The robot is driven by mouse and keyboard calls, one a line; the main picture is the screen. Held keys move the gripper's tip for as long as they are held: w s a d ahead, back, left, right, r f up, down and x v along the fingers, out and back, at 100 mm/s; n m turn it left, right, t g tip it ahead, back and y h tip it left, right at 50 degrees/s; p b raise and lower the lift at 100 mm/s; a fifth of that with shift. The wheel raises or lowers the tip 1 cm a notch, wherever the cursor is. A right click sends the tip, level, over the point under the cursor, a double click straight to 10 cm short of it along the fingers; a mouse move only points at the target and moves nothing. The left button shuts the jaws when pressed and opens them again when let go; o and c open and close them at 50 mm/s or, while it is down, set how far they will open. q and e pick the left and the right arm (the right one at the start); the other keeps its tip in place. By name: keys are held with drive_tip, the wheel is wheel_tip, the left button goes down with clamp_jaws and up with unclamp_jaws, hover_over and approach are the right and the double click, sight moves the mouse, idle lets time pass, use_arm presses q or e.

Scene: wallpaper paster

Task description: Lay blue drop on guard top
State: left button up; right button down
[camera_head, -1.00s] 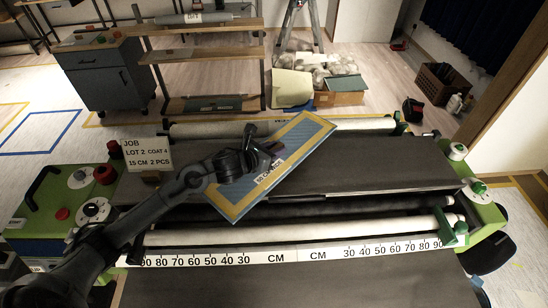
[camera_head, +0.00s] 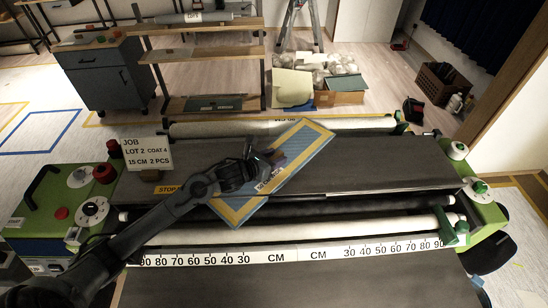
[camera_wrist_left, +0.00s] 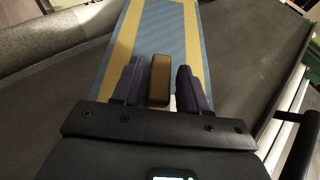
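The blue drop (camera_head: 300,155), a flat blue strip with yellow edges and a white label, is held slantwise over the dark guard top (camera_head: 390,165) in the head view. My left gripper (camera_head: 268,168) is at its middle, with its fingers on both sides of a brown block (camera_wrist_left: 160,80) on the strip in the left wrist view. Narrow gaps show beside the block, but the strip moves with the gripper. The strip's near corner hangs over the rollers. Whether its underside touches the guard cannot be told. My right gripper is not in view.
A white JOB sign (camera_head: 147,154) stands left on the machine. A white roller (camera_head: 300,232) and number scale (camera_head: 290,255) run along the front, another roller (camera_head: 350,124) behind. Green end housings (camera_head: 480,205) flank the machine. The guard's right part is clear.

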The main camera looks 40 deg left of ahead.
use_arm(q)
drive_tip(key=shift+o, duration=0.6)
drive_tip(key=shift+r, duration=0.15)
wheel_tip(320, 180, up, 4)
hover_over(250, 185)
drive_tip(key=w, duration=0.2)
drive_tip(key=shift+s, duration=0.2)
drive_tip(key=shift+v, duration=0.85)
drive_tip(key=shift+s, duration=0.1)
